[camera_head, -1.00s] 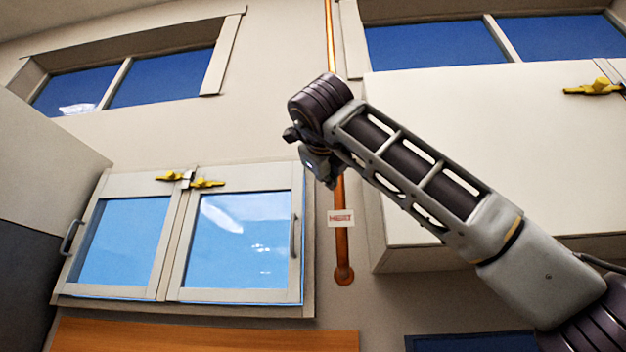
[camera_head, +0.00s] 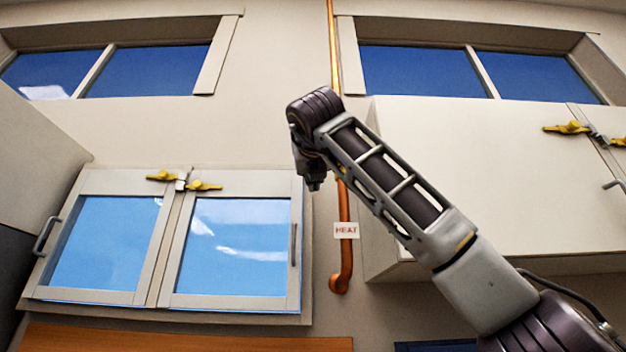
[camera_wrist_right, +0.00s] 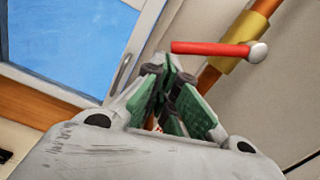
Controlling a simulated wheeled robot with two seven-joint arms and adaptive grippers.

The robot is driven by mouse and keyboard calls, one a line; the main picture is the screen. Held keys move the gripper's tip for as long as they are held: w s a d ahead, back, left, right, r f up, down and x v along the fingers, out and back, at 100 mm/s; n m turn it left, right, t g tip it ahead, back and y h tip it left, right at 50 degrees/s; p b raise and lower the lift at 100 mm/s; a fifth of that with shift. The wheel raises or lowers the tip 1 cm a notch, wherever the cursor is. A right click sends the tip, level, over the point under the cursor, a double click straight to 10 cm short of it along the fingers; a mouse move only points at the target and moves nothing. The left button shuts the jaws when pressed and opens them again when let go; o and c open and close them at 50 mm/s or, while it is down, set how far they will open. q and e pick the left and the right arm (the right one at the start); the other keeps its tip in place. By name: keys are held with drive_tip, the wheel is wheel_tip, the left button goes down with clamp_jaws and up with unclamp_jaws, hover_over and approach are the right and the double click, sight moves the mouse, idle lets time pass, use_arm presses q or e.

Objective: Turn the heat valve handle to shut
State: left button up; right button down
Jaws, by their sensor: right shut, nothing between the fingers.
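The heat valve's red lever handle (camera_wrist_right: 210,48) shows in the right wrist view, running left from a silver hub. It lies at an angle to the copper pipe (camera_wrist_right: 209,78); its brass body (camera_wrist_right: 240,52) sits on that pipe. My right gripper (camera_wrist_right: 172,72) is shut and empty, its green-padded fingers together just below the handle's free end in the picture; I cannot tell if they touch. In the head view my right gripper (camera_head: 314,183) is mostly behind its wrist, and the arm hides the valve. The HEAT label (camera_head: 346,230) is beside the copper pipe (camera_head: 344,262). My left gripper is out of view.
A glazed cabinet (camera_head: 172,300) with yellow latches hangs left of the pipe. A closed white cabinet (camera_head: 470,150) hangs right of it. Windows run above both. A wooden surface (camera_head: 180,338) lies below. Wall shows between the cabinets around the pipe.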

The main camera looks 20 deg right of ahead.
use_arm(q)
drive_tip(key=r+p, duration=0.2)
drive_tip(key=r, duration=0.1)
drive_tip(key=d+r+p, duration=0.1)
drive_tip(key=p, duration=0.1)
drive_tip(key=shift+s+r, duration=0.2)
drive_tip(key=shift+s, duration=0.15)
use_arm(e)
drive_tip(key=r, duration=0.1)
drive_tip(key=a+r+m, duration=0.1)
drive_tip(key=r, duration=0.1)
drive_tip(key=w+a+r+m, duration=0.1)
drive_tip(key=shift+r, duration=0.2)
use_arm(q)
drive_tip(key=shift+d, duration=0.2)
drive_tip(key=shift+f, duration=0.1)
use_arm(e)
drive_tip(key=shift+s, duration=0.1)
